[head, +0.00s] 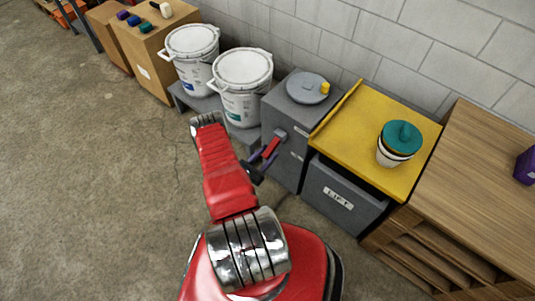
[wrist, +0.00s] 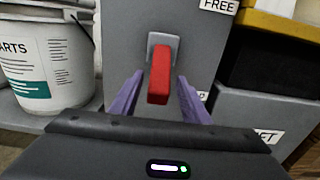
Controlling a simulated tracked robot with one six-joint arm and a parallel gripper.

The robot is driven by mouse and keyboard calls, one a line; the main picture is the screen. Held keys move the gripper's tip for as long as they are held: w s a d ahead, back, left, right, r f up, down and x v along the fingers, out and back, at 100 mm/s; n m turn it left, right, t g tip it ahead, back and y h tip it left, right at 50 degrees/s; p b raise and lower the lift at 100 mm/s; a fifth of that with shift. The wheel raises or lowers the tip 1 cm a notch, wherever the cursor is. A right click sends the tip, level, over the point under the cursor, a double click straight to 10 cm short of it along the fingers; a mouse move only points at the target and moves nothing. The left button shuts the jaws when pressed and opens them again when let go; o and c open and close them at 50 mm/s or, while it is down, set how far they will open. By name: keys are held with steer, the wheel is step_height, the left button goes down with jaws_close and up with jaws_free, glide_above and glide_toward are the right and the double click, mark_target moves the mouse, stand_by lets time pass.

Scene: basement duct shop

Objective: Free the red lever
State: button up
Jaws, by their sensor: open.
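The red lever (head: 272,145) sits on a grey plate on the front of the grey cabinet (head: 290,166). In the wrist view the red lever (wrist: 160,76) hangs down from its grey mount, between the fingers. My gripper (head: 262,157) is open in front of it, with purple fingers. In the wrist view my gripper (wrist: 155,98) has one finger on each side of the lever, apart from it. A white label (wrist: 219,5) reading "FREE" is at the upper right of the lever. A second label, lower right, is partly hidden by the right finger.
A white bucket (head: 243,85) stands left of the cabinet on a low grey platform. A grey box (head: 335,203) marked "LIFT" is on the right, under a yellow-topped stand (head: 358,132) bearing a teal-lidded cup (head: 392,152). Open concrete floor (head: 90,190) lies left.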

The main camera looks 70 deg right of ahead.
steer(key=shift+c, duration=0.4)
jaws_close()
